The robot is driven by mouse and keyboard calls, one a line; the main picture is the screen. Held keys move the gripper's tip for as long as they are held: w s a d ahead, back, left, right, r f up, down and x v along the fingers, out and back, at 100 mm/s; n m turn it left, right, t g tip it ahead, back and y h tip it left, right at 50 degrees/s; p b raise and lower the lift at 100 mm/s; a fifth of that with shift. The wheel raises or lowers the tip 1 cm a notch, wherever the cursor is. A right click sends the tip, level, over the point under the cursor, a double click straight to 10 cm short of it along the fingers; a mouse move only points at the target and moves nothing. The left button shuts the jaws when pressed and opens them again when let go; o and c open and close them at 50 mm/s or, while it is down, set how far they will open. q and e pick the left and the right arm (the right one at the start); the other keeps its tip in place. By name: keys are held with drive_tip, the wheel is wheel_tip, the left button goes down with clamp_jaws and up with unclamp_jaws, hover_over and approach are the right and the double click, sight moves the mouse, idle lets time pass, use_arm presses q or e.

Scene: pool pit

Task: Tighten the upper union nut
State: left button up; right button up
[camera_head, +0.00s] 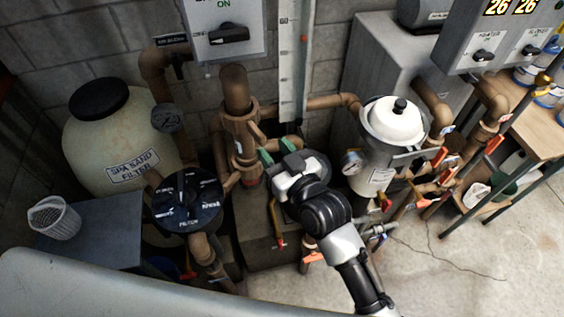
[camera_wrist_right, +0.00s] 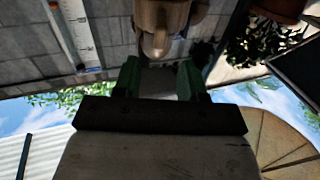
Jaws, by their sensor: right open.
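A brown vertical pipe with a union fitting (camera_head: 240,140) stands against the block wall in the head view. Its upper union nut (camera_head: 239,112) appears as a wider collar below the bare pipe. My right gripper (camera_head: 275,151) is open, its green fingers pointing left toward the fitting from its right side, lower than the upper collar. In the right wrist view, the gripper (camera_wrist_right: 158,78) has a gap between its green fingers. A brown rounded fitting part (camera_wrist_right: 158,40) lies just beyond them, apart from both; which part it is I cannot tell. My left gripper is not in view.
A sand filter (camera_head: 125,135) and black valve top (camera_head: 188,200) stand left. A white-lidded pot (camera_head: 392,122) stands right. A grey switch box (camera_head: 225,30) hangs above the fitting. A horizontal brown pipe (camera_head: 320,103) runs behind my gripper. Open floor (camera_head: 450,265) lies at lower right.

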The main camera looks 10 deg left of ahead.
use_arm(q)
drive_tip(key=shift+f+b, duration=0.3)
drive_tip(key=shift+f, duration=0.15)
use_arm(e)
drive_tip(key=shift+v, duration=1.4)
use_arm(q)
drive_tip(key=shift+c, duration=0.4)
